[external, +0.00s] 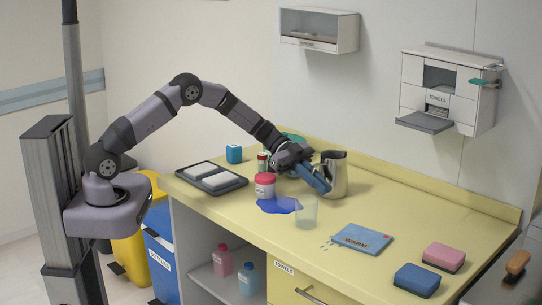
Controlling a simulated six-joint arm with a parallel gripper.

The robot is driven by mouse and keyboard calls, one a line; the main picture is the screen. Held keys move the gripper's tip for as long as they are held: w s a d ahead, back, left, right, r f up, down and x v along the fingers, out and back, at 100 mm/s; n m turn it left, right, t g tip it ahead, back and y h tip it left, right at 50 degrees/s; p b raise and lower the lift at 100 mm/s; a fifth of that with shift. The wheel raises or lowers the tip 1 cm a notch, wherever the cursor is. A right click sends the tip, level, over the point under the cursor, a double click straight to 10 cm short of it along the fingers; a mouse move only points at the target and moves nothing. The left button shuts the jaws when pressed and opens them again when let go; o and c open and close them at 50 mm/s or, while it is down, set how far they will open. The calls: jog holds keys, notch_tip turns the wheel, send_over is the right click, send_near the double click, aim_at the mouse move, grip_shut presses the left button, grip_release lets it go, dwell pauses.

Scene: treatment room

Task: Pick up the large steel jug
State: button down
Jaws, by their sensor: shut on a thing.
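The large steel jug (336,172) stands upright on the yellow counter, toward the back wall. My gripper (318,180) reaches it from the left, low on its side. Its blue fingers are shut on the jug, with the near finger across the jug's left side. The far finger and the exact contact are hidden. I cannot tell whether the jug's base is clear of the counter.
A red-lidded tub (265,186), a blue spill (279,205) and a clear cup (306,212) are close in front. A tray (211,178) lies left. A blue WARM packet (361,239) and sponges (443,257) lie right. Counter right of the jug is clear.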

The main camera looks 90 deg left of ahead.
jog(key=shift+w+r, duration=0.1)
jog(key=shift+r, duration=0.2)
dwell(0.7)
notch_tip(320, 180, up, 10)
jog(key=b, duration=0.3)
jog(key=shift+f, duration=0.25)
dwell(0.6)
